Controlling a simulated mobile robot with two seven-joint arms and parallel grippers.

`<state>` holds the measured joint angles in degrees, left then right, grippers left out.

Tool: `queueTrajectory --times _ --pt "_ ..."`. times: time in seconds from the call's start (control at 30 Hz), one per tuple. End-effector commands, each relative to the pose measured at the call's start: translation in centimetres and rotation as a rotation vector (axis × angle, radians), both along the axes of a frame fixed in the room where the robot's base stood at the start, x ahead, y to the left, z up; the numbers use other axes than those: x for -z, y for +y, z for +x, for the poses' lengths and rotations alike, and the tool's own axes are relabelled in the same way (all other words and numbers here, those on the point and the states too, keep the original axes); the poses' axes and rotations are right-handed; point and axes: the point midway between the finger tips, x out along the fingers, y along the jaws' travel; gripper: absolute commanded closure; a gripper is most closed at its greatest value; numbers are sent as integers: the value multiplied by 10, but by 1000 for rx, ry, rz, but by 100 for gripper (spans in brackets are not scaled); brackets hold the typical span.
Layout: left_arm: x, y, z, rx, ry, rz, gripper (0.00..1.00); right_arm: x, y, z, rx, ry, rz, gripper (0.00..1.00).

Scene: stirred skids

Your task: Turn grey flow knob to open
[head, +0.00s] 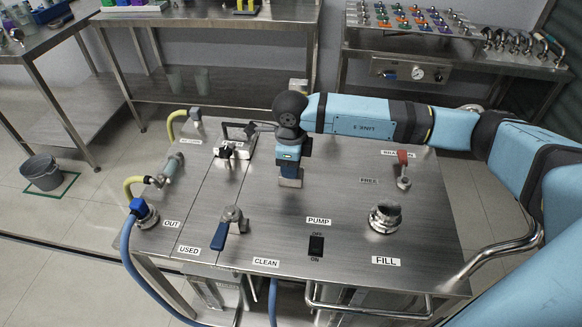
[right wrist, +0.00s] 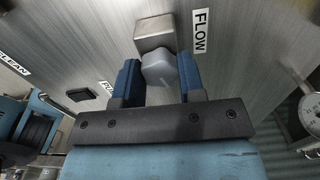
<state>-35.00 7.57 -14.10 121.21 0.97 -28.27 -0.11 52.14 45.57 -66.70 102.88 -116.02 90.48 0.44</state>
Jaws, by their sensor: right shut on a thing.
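The grey flow knob (right wrist: 158,68) is a pale grey block on a squared metal base (right wrist: 155,35), beside the FLOW label (right wrist: 200,30) in the right wrist view. My right gripper (right wrist: 158,78) has its two blue fingers on either side of the knob and is shut on it. In the head view the right gripper (head: 290,170) points down at the bench top, left of the FREE label. There the gripper hides most of the knob, and the FLOW label does not show. The knob's exact turn angle is hard to tell. My left gripper is not in view.
The steel bench top (head: 340,190) carries a blue-handled valve (head: 225,228), a red-handled valve (head: 403,165), a pump switch (head: 316,245) and a fill port (head: 385,216). Hoses run along its left side. A black clamp-like fitting (head: 235,142) stands left of the gripper.

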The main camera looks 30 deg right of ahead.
Motion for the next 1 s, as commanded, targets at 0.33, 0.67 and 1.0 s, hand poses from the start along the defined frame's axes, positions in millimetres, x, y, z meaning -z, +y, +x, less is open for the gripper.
queueTrajectory --times 0.33,0.67,1.0 --pt "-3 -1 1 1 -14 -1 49 -2 0 1 -86 -5 1 87" --pt "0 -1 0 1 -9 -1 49 -2 0 1 -91 -5 1 87" --pt "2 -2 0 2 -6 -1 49 -1 0 1 -90 -2 1 38"
